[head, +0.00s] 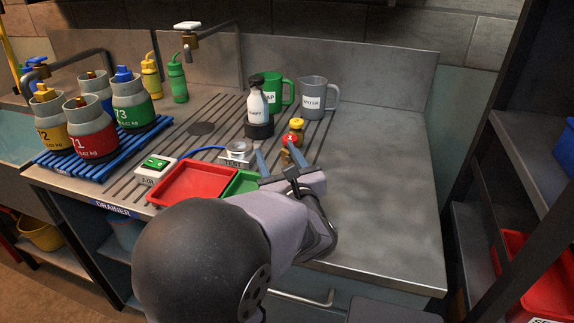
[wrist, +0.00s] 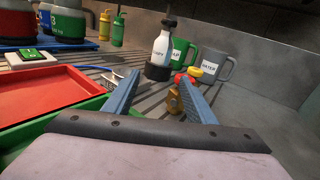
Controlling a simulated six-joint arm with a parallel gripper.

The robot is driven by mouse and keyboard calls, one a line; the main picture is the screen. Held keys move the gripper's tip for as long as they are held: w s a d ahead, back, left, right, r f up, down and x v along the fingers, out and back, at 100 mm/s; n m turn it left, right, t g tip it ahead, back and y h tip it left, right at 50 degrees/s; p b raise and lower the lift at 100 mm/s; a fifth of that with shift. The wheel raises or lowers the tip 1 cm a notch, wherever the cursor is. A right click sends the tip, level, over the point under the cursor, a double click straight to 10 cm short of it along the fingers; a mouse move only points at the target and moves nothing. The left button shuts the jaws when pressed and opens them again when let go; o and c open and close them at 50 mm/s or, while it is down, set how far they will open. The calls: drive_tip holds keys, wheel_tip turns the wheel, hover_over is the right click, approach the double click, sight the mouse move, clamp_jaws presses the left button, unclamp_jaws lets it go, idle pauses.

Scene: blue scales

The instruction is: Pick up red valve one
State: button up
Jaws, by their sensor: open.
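The red valve (head: 290,140) has a red top on a brass body and stands upright on the steel drainer. In the wrist view the red valve (wrist: 174,101) shows just beyond the fingers, close to the right finger, which hides part of it. A similar valve with a yellow top (head: 297,125) stands right behind it and also shows in the wrist view (wrist: 196,71). My gripper (head: 276,152) is open and empty, its blue fingers pointing at the red valve. I cannot tell whether the right finger touches it.
A dark-based white bottle (head: 257,105), a green mug (head: 288,90) and a grey mug (head: 313,97) stand behind the valves. A round-topped device (head: 238,148) and red tray (head: 190,182) lie left. The counter to the right (head: 385,180) is clear.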

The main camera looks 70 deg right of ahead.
sight(290, 137)
drive_tip(key=s+m+g, duration=0.1)
drive_tip(key=s, duration=0.1)
drive_tip(key=s+d+m+h, duration=0.1)
drive_tip(key=s, duration=0.1)
drive_tip(key=shift+d+f+g, duration=0.15)
drive_tip(key=shift+g, duration=0.25)
drive_tip(key=shift+p+x, duration=0.3)
drive_tip(key=shift+x, duration=3.45)
drive_tip(key=shift+s, duration=0.1)
drive_tip(key=c, duration=1.2)
clamp_jaws()
wheel_tip(290, 137, up, 10)
drive_tip(key=shift+r+p, duration=0.2)
drive_tip(key=shift+p, duration=0.6)
